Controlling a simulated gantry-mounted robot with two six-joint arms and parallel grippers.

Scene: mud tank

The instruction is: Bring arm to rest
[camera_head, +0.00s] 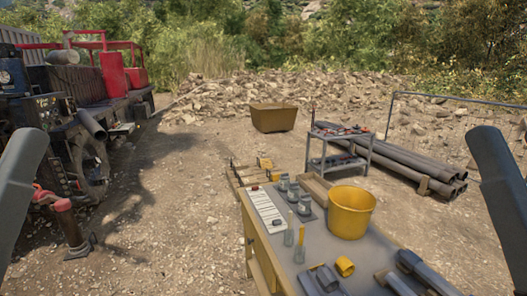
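A grey link of my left arm (18,190) stands at the left edge of the head view. A grey link of my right arm (498,185) stands at the right edge. Both links are clear of the table, and their lower parts run out of the frame. Neither gripper shows, so their fingers and anything in them are hidden from this view.
The work table (272,262) holds a yellow bucket (350,212), a white sheet (266,210), jars, clear cylinders and grey parts. A tool cart (340,150) and pipes (415,165) stand behind. A red truck (112,75) is left. Open dirt lies between.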

